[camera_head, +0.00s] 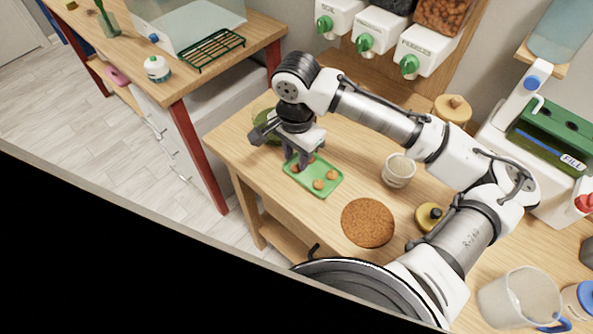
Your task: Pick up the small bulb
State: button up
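A green tray (322,168) lies on the wooden table with several small brown bulbs in it. One bulb (318,185) lies near the tray's front edge and another bulb (331,175) lies to its right. Others lie near the fingers, partly hidden. Which bulb is the smallest is hard to tell at this size. My gripper (298,164) points down over the left part of the tray, with its dark fingertips low among the bulbs there. Whether the fingers hold a bulb or are apart cannot be made out.
A round cork mat (368,223), a whitish cup (398,171) and a yellow-and-black round item (429,216) are right of the tray. A green round item (266,124) is behind my gripper. A clear jug (521,298) stands front right. Dispensers (379,31) hang at the back.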

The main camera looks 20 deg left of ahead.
notch_tip(320, 180, down, 3)
jog(key=shift+f+b, duration=0.1)
jog(key=shift+b, duration=0.95)
grip_shut()
